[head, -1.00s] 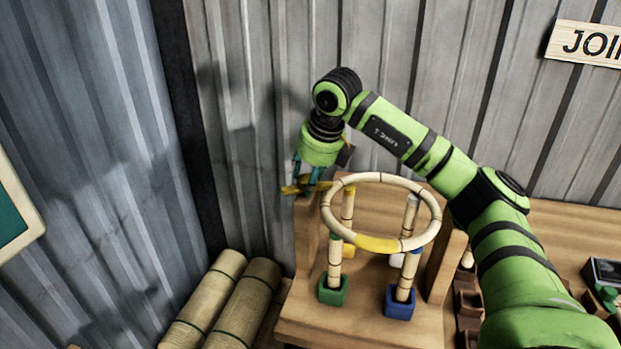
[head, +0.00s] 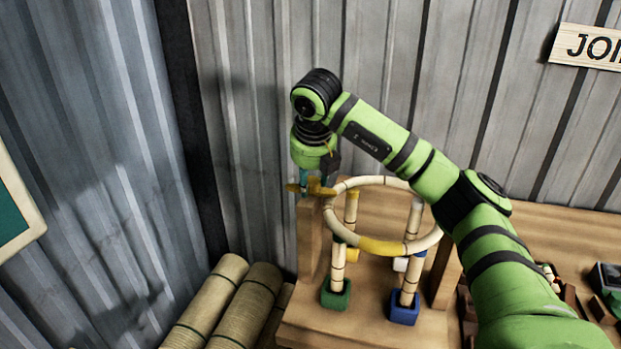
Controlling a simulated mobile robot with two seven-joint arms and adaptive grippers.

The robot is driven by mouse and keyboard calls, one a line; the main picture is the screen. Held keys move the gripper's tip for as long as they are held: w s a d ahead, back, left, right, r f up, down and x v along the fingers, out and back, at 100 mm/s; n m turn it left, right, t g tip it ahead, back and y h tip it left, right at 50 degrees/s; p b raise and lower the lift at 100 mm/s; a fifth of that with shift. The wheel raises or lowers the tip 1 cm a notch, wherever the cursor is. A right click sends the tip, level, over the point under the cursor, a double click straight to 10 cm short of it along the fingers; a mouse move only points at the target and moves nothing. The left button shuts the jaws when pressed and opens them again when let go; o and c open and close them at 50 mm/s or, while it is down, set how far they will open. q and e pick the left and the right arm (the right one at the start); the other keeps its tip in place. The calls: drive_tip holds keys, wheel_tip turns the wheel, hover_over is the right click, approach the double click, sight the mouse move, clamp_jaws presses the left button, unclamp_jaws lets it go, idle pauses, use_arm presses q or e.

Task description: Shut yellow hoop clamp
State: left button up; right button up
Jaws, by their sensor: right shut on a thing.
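The yellow hoop clamp (head: 320,189) sits on top of a wooden post at the left of the rattan frame, beside the hoop's left edge. My right gripper (head: 314,182) reaches down onto it from above and is shut on it. The fingertips are small and partly hidden behind the clamp and the gripper body. The rattan hoop (head: 437,234) lies level on upright poles, with a yellow band (head: 382,247) at its front. I cannot tell whether the clamp's arm lies over the hoop. My left gripper is not in view.
The poles stand in a green socket (head: 336,295) and a blue socket (head: 404,309) on the wooden bench (head: 365,333). Rattan bundles (head: 243,306) lean at the lower left. Small parts and a dark tray (head: 608,277) lie at the right. A corrugated wall stands close behind.

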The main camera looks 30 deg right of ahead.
drive_tip(key=shift+w+d+r, duration=0.15)
drive_tip(key=shift+r, duration=0.2)
drive_tip(key=o, duration=1)
drive_tip(key=shift+o, duration=0.4)
drive_tip(key=shift+f, duration=0.25)
drive_tip(key=v, duration=1.2)
drive_tip(key=shift+f, duration=0.1)
